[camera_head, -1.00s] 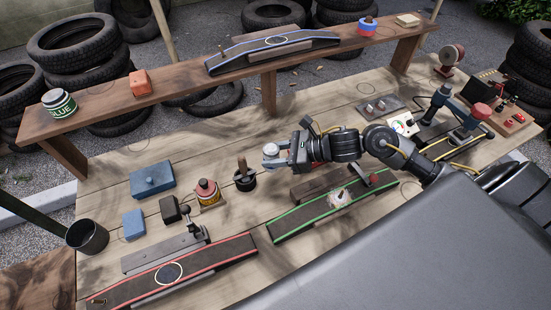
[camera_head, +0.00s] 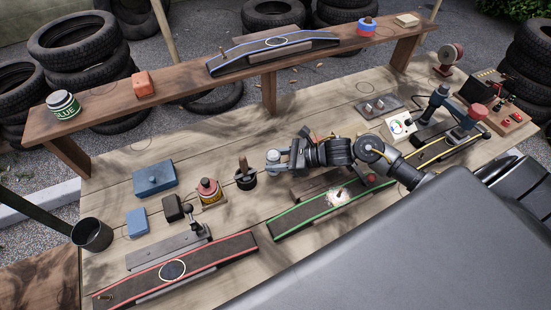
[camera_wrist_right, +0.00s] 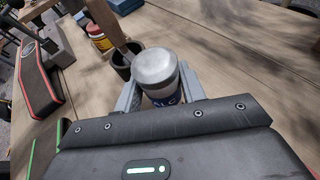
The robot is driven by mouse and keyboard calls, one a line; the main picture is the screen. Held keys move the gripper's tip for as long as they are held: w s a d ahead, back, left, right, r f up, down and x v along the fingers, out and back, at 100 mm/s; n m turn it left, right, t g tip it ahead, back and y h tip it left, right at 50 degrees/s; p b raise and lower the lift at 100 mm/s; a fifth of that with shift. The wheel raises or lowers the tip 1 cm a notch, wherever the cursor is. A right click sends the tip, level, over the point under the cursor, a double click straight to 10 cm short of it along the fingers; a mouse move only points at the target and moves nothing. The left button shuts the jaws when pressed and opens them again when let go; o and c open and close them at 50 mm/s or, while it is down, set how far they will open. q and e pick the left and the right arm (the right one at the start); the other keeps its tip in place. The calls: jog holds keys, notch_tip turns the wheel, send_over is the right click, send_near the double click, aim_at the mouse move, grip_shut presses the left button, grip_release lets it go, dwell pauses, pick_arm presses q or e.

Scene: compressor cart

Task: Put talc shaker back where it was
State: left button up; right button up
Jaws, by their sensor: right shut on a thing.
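The talc shaker (camera_wrist_right: 158,75) has a grey domed lid and a dark blue label with white letters, partly hidden by the gripper body in the right wrist view. My right gripper (camera_head: 273,163) is shut on it, one finger on each side. In the head view the talc shaker (camera_head: 272,156) looks upright, just right of the dark pot with a brush (camera_head: 245,178). I cannot tell whether it touches the table. My left gripper is not in view.
A red and yellow tin (camera_head: 209,192) stands left of the pot. The green-edged strip (camera_head: 300,217) and red-edged strip (camera_head: 215,255) lie in front. A raised plank shelf (camera_head: 190,98) runs along the back. Bare table (camera_head: 300,110) lies behind the gripper.

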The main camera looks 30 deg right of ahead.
jog(key=shift+f, duration=0.15)
jog(key=o, duration=1)
jog(key=shift+o, duration=0.2)
jog(key=shift+r, duration=0.25)
jog(key=v, duration=0.3)
jog(key=b+v, duration=0.1)
jog(key=v, duration=0.3)
jog(key=b+v, duration=0.1)
jog(key=v, duration=0.2)
jog(key=shift+s+d+f, duration=0.15)
jog(key=shift+s+d, duration=0.1)
jog(key=shift+d, duration=0.05)
jog(key=shift+s+d+r+b, duration=0.3)
jog(key=shift+s+d+r, duration=0.05)
jog(key=shift+d+r, duration=0.1)
jog(key=shift+r, duration=0.1)
